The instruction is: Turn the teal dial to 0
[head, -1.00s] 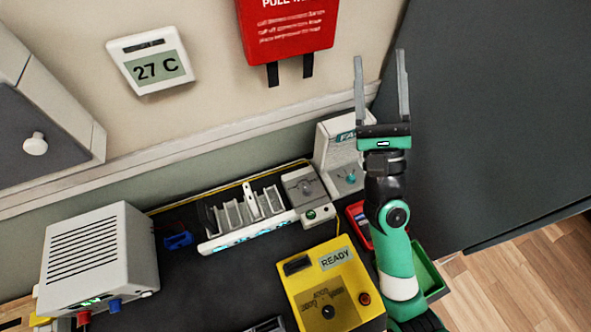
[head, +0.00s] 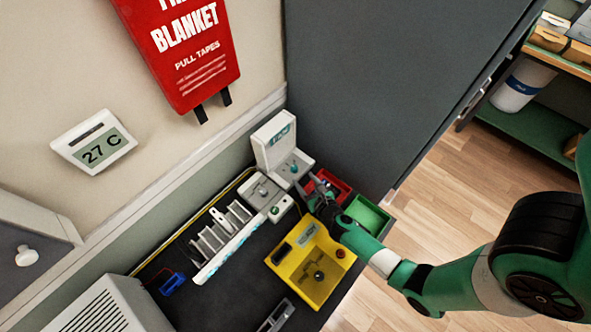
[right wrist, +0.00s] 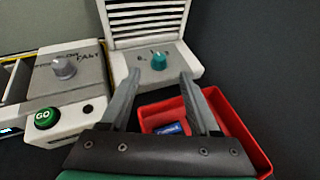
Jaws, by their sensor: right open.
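The teal dial (right wrist: 159,62) sits on the base of a white device (right wrist: 185,70) with a slatted upright back, and small markings show behind the dial. In the head view the dial (head: 294,169) is small, on the white device (head: 275,140) at the back of the bench. My right gripper (right wrist: 158,85) is open, its two fingers pointing at the dial from the front, one on either side of it in the picture. The fingers look short of the dial and hold nothing. In the head view my right gripper (head: 312,184) is just in front of the device. My left gripper is out of view.
A grey-knobbed unit (right wrist: 64,68) with a green GO button (right wrist: 46,118) stands left of the device. A red bin (right wrist: 235,125) holding a blue item lies beneath my fingers. A yellow box (head: 320,285) and green bin (head: 370,215) are nearby. A dark panel rises at right.

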